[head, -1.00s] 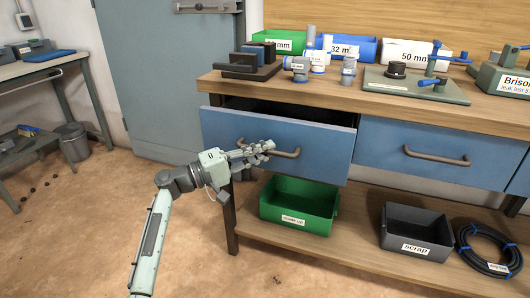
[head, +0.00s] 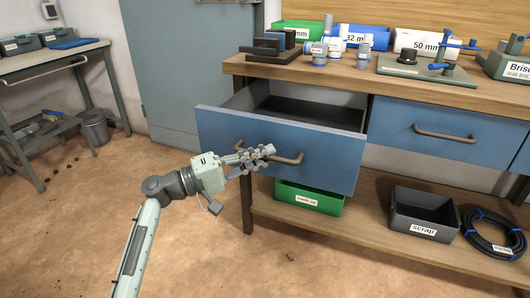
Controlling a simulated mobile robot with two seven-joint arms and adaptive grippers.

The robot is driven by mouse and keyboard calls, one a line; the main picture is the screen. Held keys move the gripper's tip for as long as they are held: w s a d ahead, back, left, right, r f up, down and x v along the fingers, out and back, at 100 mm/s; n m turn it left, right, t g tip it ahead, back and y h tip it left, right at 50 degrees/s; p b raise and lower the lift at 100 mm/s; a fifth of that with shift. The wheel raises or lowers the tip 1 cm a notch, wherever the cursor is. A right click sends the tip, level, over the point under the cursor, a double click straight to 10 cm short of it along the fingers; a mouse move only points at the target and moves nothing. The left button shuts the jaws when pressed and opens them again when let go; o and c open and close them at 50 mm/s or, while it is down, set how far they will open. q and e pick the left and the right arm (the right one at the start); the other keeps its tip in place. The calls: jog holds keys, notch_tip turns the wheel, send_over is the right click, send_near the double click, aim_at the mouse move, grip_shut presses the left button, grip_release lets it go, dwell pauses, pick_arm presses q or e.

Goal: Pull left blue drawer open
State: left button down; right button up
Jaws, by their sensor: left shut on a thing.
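The left blue drawer (head: 320,150) sticks well out of the workbench, and its dark, empty-looking inside (head: 290,106) shows from above. Its curved brown handle (head: 290,159) is on the front panel. My left gripper (head: 262,154) is at the left part of this handle, with its fingers closed around it. The right blue drawer (head: 425,130) is shut, with its own handle (head: 443,134) free. My right gripper is not in view.
A green bin (head: 308,198), a grey scrap bin (head: 424,212) and a coiled black hose (head: 491,232) sit on the lower shelf. Fittings and bins crowd the wooden benchtop (head: 350,80). The floor (head: 70,230) in front is open.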

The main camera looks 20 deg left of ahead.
pick_arm(q)
jog(key=c, duration=1.6)
grip_release()
jog(key=v, duration=1.2)
